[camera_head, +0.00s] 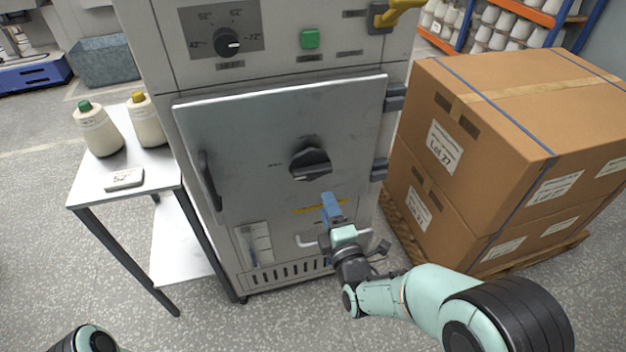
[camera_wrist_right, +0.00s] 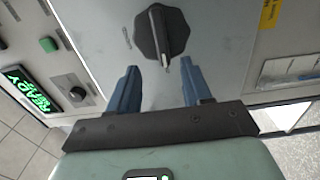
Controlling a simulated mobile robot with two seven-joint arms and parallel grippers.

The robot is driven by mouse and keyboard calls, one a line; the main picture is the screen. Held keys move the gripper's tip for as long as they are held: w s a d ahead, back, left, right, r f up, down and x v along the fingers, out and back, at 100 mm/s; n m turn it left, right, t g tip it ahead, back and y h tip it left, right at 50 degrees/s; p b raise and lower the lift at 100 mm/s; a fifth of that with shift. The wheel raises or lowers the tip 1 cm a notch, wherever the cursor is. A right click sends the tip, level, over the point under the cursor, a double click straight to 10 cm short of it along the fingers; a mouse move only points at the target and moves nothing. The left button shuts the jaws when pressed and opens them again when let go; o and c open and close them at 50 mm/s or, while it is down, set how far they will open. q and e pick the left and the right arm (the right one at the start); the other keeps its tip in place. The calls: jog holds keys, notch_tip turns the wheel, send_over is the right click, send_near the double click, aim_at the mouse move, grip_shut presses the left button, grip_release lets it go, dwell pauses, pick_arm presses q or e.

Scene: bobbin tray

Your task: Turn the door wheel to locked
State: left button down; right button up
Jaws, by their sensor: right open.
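The door wheel (camera_head: 310,163) is a dark, lobed knob on the grey metal cabinet door (camera_head: 250,125). It also shows in the right wrist view (camera_wrist_right: 160,33), with a pale pointer mark on its ridge. My right gripper (camera_head: 331,206) is below the wheel in the head view, apart from it. In the right wrist view its two blue fingers (camera_wrist_right: 160,84) are spread with nothing between them, and the wheel lies just beyond the tips. Label text beside the wheel is too small to read. My left gripper is out of view.
A door handle (camera_head: 209,181) is at the door's left. Above are a temperature dial (camera_head: 227,42) and a green button (camera_head: 310,39). A side table (camera_head: 85,195) with cones stands left. Stacked cartons (camera_head: 500,130) stand close on the right. A lit READY display (camera_wrist_right: 30,90) shows in the wrist view.

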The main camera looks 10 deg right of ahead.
aim_at(314, 175)
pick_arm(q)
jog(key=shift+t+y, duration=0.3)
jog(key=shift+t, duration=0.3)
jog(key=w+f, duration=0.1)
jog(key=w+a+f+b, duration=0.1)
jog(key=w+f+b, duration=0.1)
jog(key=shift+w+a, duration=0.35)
pick_arm(e)
jog(key=w, duration=1)
jog(key=shift+w+a, duration=0.25)
jog(key=shift+w, duration=0.1)
grip_shut()
